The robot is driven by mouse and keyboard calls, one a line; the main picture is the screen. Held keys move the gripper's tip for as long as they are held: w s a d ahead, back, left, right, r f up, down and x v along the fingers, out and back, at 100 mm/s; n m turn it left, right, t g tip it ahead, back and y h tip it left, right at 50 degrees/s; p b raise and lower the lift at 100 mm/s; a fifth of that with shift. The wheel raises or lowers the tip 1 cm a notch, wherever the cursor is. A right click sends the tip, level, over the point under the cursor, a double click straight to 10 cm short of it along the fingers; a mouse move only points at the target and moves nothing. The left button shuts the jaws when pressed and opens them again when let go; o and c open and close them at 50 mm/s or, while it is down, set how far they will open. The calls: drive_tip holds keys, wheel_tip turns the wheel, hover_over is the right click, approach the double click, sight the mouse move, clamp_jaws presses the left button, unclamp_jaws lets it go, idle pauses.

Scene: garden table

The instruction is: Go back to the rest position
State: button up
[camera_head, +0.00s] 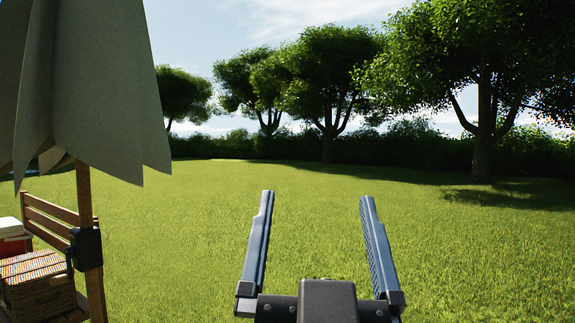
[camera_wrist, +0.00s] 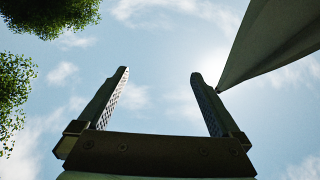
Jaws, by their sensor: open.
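My gripper (camera_head: 316,200) stands in front of the body camera at the bottom middle, its two dark fingers pointing up and spread wide apart. Nothing is between the fingers. In the wrist view my gripper (camera_wrist: 160,78) also shows open and empty, with only sky behind it.
A folded grey-green parasol (camera_head: 90,90) hangs at the left on a wooden pole (camera_head: 85,195). Behind it are a wooden bench (camera_head: 48,217), a wicker basket (camera_head: 38,285) and a red and white cooler (camera_head: 13,238). Open lawn (camera_head: 200,220) lies ahead, with trees (camera_head: 330,75) and a hedge beyond.

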drive_tip(key=s+a+r+n+t+y, duration=0.1)
drive_tip(key=s+a+r+t, duration=0.1)
drive_tip(key=s+r, duration=0.4)
drive_tip(key=shift+s+a+r+n+t+y, duration=0.2)
drive_tip(key=shift+a+r+n+t+y, duration=0.15)
drive_tip(key=shift+r+t, duration=0.2)
